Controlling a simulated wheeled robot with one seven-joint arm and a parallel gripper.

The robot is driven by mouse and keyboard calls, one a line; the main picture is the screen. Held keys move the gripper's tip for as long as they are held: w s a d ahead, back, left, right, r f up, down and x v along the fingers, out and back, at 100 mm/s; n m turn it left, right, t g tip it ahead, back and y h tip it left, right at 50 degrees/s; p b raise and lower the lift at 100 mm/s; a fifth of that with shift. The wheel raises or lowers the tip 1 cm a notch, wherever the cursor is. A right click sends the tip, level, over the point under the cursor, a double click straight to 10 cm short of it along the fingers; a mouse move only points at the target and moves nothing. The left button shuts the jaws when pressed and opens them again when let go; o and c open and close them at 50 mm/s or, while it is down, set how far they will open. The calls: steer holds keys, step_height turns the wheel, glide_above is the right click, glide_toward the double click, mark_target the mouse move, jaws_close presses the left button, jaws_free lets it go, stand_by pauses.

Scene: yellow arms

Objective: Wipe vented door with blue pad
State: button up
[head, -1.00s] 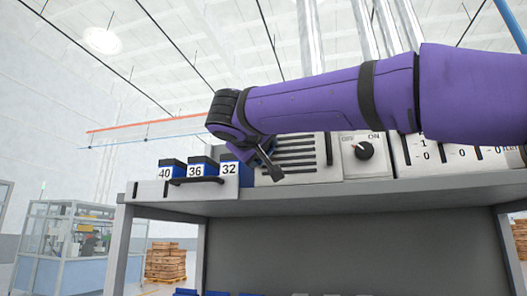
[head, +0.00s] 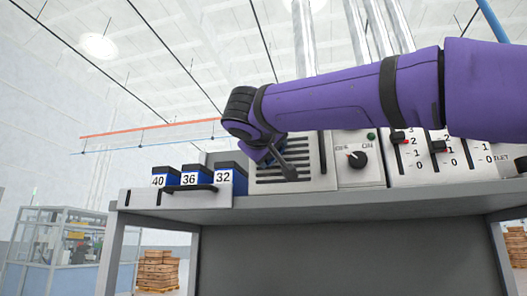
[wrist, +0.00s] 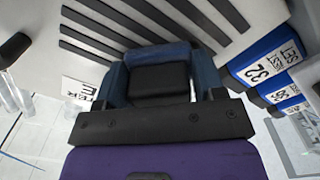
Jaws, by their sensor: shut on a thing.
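The vented door (head: 318,170) is a pale panel with several dark horizontal slots, on the unit above the grey shelf. Its slots also fill the top of the wrist view (wrist: 210,48). My gripper (head: 278,160) is in front of the door's left and middle part, partly covering the slots. In the wrist view my gripper (wrist: 160,70) is shut on the blue pad (wrist: 160,54), which shows as a blue strip between its fingers, facing the slots. I cannot tell whether the pad touches the door. The pad is mostly hidden in the head view.
Blue boxes marked 40, 36 and 32 (head: 225,172) stand in a holder left of the door. A black knob (head: 357,159) and sliders (head: 438,146) are to the right. The grey shelf (head: 330,205) runs below. My purple arm spans the upper right.

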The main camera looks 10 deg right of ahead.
mark_target(287, 153)
steer(key=shift+s+d, duration=0.25)
steer(key=shift+d, duration=0.6)
steer(key=shift+s+d, duration=0.25)
steer(key=shift+d, duration=0.6)
steer(key=shift+s, duration=0.15)
steer(key=shift+v, duration=2.85)
steer(key=v, duration=0.3)
